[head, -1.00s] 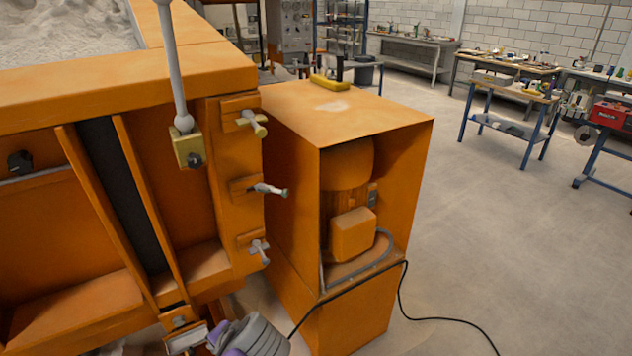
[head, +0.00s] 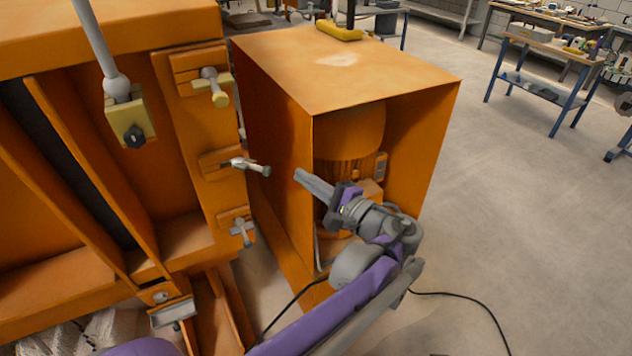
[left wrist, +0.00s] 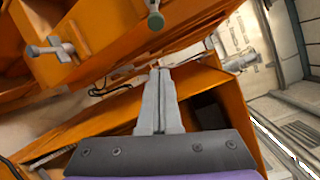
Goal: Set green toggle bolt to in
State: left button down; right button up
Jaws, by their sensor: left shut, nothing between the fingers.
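The green toggle bolt (head: 250,166) is the middle one of three on the orange frame's right upright. Its grey shaft sticks out to the right and ends in a dark green tip. In the left wrist view the green-tipped bolt (left wrist: 154,14) shows at the top, cut by the edge. My left gripper (head: 300,176) is shut and empty. Its fingertips are just right of the bolt's tip in the head view, apart from it, and point up and left. The shut fingers also show in the left wrist view (left wrist: 158,75). My right gripper is out of view.
A yellow-tipped bolt (head: 215,87) is above and a grey bolt (head: 242,231) below. An orange motor housing (head: 345,70) stands close behind my left gripper. A yellow block (head: 131,118) on a grey rod is at upper left. A black cable (head: 470,298) lies on the floor.

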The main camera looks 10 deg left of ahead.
aim_at(247, 165)
pick_arm(q)
jog(key=a, duration=0.2)
jog(key=a+r+p, duration=0.1)
jog(key=a, duration=0.2)
jog(key=shift+s+r, duration=0.1)
jog(key=shift+r, duration=0.1)
jog(key=shift+s, duration=0.1)
